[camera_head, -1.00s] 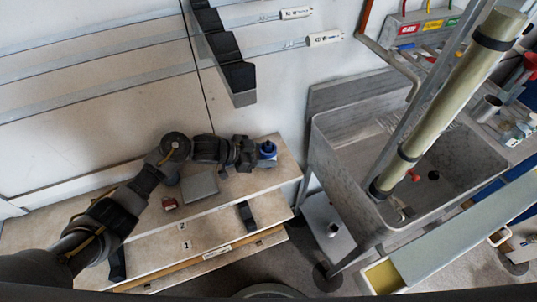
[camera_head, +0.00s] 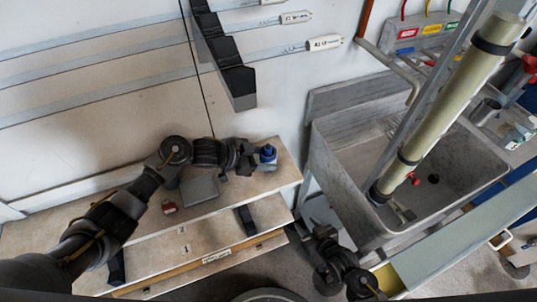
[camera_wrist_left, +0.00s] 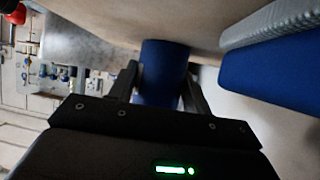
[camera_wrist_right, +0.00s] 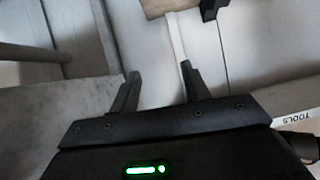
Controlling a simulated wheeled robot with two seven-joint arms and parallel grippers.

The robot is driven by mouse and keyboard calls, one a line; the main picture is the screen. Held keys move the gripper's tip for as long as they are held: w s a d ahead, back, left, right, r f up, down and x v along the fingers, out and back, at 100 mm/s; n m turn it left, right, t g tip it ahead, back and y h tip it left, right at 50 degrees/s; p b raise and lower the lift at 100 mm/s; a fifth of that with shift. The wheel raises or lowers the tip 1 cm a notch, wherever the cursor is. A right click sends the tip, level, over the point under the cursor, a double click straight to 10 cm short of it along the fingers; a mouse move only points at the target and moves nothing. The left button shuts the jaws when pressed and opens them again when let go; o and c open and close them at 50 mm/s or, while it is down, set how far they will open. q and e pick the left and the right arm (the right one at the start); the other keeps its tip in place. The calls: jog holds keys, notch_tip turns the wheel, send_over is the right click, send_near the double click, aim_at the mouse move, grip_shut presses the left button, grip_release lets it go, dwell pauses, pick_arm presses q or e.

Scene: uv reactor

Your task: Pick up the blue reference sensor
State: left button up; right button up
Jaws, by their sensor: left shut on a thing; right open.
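The blue reference sensor (camera_head: 268,154) is a small blue cylinder at the right end of the bench top in the head view. My left gripper (camera_head: 256,160) is at bench height beside it. In the left wrist view the blue cylinder (camera_wrist_left: 163,62) sits between the two fingers, and they are shut on it. Whether its base still touches the bench is hard to tell. My right gripper (camera_wrist_right: 160,82) is open and empty in the right wrist view. In the head view the right arm shows low in the picture, between the bench and the long grey panel.
A grey box (camera_head: 200,191) and a small red item (camera_head: 169,208) lie on the bench (camera_head: 225,200). A grey sink (camera_head: 440,210) with a long tube (camera_head: 450,105) across it stands to the right. A dark wall bracket (camera_head: 238,80) hangs above the bench.

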jog(key=w+a+r+n+t+y, duration=0.1)
jog(key=a+r, duration=0.1)
jog(key=r, duration=0.4)
jog(key=w+a+r+t+y, duration=0.1)
jog(key=w+a+r, duration=0.1)
jog(key=r, duration=0.5)
jog(key=n+t+y, duration=0.1)
jog(key=t+y, duration=0.1)
jog(key=y, duration=0.1)
send_near(270, 151)
jog(key=x, duration=0.9)
jog(key=shift+s, duration=0.1)
jog(key=shift+d, duration=0.1)
grip_shut()
notch_tip(270, 151, up, 10)
